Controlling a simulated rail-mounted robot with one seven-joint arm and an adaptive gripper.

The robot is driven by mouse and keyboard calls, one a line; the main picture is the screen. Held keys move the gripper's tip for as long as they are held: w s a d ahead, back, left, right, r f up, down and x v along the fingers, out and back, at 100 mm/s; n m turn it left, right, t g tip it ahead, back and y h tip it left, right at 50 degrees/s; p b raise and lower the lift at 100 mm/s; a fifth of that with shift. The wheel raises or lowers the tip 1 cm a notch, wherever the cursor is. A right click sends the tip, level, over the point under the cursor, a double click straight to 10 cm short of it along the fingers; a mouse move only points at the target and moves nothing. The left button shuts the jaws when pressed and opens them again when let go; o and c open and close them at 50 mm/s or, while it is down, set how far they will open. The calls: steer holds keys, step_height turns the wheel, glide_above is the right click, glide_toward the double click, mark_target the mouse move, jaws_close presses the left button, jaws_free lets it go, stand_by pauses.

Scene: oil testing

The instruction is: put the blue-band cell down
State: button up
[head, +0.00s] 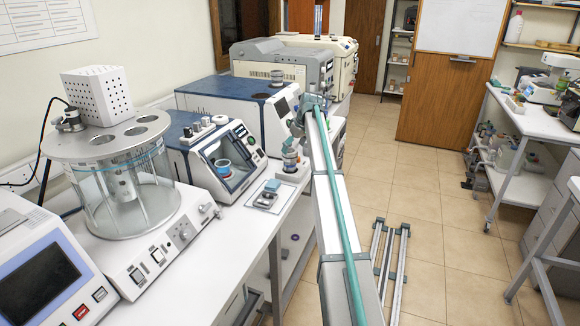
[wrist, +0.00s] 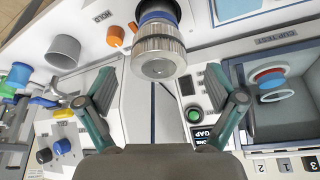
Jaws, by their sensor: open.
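A knurled metal cylinder with a blue band, which looks like the blue-band cell (wrist: 160,48), is at the top centre of the wrist view. My gripper (wrist: 163,92) is open, its two fingers spread left and right, apart from the cylinder and empty. In the head view my gripper (head: 298,122) is at the far end of my arm, by the bench's right edge. A metal cylinder (head: 290,158) shows just below it; I cannot tell for certain that it is the same cell. What the cell rests on is hidden.
An instrument recess (head: 225,168) holds a blue-ringed cup; a recess with a red and blue cup (wrist: 271,82) shows at right in the wrist view. A small plate with items (head: 268,196) lies at the bench edge.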

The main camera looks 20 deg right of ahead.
mark_target(292, 151)
steer(key=shift+p+x, duration=1.2)
steer(key=shift+x, duration=1.95)
steer(key=shift+d+r, duration=0.1)
steer(key=shift+d, duration=0.05)
steer(key=c, duration=1.7)
steer(key=shift+o, duration=0.2)
